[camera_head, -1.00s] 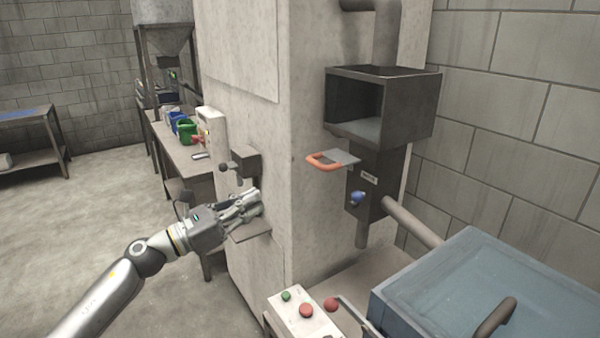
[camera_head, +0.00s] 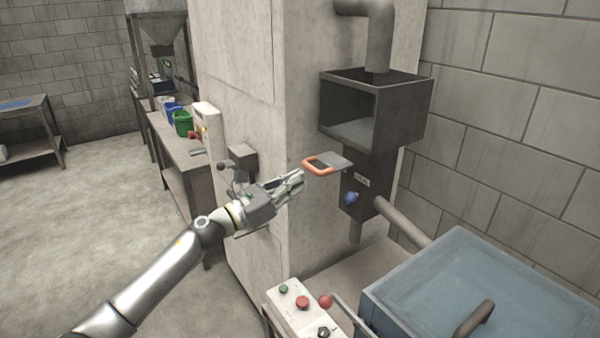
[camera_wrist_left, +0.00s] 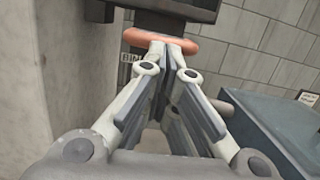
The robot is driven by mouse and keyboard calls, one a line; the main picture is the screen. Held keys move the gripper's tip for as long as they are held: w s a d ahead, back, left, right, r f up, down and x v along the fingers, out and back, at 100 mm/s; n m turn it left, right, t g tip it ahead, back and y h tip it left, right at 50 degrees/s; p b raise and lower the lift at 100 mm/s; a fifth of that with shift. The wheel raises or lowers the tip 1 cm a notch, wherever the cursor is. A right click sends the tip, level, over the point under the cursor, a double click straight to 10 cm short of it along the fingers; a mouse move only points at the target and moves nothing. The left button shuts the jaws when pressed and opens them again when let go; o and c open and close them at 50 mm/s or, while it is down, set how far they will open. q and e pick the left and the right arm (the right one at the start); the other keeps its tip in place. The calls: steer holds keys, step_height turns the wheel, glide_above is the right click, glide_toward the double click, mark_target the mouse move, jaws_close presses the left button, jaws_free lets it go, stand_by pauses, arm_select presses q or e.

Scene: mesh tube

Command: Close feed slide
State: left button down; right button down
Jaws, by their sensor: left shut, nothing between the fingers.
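The feed slide is a grey plate with an orange loop handle (camera_head: 319,168), sticking out to the left from the dark feed box (camera_head: 366,182) below the open hopper (camera_head: 375,108). My left gripper (camera_head: 300,177) is shut and empty, its fingertips just left of and slightly below the handle in the head view. In the left wrist view the orange handle (camera_wrist_left: 160,41) lies straight ahead, across the tips of my fingers (camera_wrist_left: 172,50). I cannot tell whether they touch it. My right gripper is not in view.
A blue knob (camera_head: 351,198) sits on the feed box below the slide. A pale concrete pillar (camera_head: 245,90) stands behind my left arm. A control panel with buttons (camera_head: 300,305) and a blue-grey tank (camera_head: 470,290) are at the lower right.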

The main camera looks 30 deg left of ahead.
mark_target(315, 173)
arm_select(q)
steer(key=shift+p+x, duration=0.3)
steer(key=shift+x, duration=0.6)
steer(key=x, duration=0.1)
steer(key=b+x, duration=0.1)
steer(key=x, duration=0.1)
steer(key=f+x, duration=0.1)
steer(key=shift+w+d+r, duration=0.1)
steer(key=shift+w+d, duration=0.05)
steer(key=shift+w, duration=0.05)
steer(key=shift+r, duration=0.15)
